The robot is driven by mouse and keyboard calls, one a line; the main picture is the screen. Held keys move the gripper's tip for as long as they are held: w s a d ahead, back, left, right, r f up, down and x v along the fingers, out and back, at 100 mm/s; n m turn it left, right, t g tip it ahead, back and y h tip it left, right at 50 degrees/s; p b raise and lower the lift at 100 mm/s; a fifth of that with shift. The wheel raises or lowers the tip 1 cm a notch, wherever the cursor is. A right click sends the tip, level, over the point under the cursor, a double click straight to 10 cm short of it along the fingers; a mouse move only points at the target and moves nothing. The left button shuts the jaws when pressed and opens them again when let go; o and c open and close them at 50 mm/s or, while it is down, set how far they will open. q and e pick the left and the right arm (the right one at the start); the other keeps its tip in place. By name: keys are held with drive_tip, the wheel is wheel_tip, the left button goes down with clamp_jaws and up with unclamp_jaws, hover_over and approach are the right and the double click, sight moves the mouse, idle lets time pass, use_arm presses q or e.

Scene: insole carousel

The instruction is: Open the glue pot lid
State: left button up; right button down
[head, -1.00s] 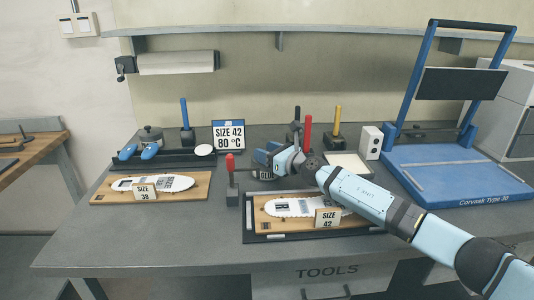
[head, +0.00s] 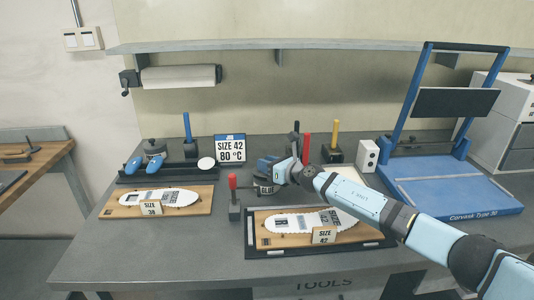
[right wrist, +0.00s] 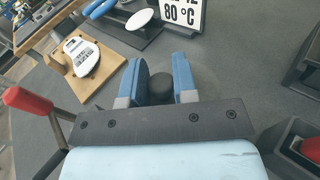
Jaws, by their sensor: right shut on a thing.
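My right gripper (head: 266,167) reaches in from the right and is over the middle of the bench. Its blue fingers (right wrist: 159,78) are shut on a dark rounded knob (right wrist: 187,88) in the right wrist view. In the head view a small dark pot (head: 263,189) shows just under the fingers, partly hidden by them; it appears to be the glue pot. I cannot tell whether the lid is seated or lifted. My left gripper is not in view.
A red-handled tool (head: 233,183) stands close left of the gripper. A size 42 insole board (head: 285,240) lies in front, a size 38 board (head: 120,205) at left. The temperature sign (head: 230,149) and upright colored handles stand behind. A blue press (head: 450,188) is at right.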

drive_tip(key=r+p, duration=0.1)
drive_tip(key=p, duration=0.1)
drive_tip(key=m+g+p, duration=0.1)
drive_tip(key=p, duration=0.2)
drive_tip(key=shift+w+r+h, duration=0.3)
drive_tip(key=shift+w+r, duration=0.05)
drive_tip(key=shift+r, duration=0.05)
drive_tip(key=p, duration=0.1)
drive_tip(key=m+g+p, duration=0.1)
drive_tip(key=p, duration=0.1)
drive_tip(key=shift+w+r, duration=0.2)
drive_tip(key=shift+w, duration=0.2)
drive_tip(key=shift+w+m+g+h+p, duration=0.3)
drive_tip(key=shift+g+h+p, duration=0.15)
drive_tip(key=shift+p, duration=0.7)
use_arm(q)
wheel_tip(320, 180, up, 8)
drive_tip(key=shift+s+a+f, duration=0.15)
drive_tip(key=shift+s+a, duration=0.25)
use_arm(e)
drive_tip(key=shift+w+g, duration=0.1)
drive_tip(key=shift+g, duration=0.15)
use_arm(q)
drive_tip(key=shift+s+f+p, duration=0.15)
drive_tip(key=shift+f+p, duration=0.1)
drive_tip(key=shift+p, duration=0.05)
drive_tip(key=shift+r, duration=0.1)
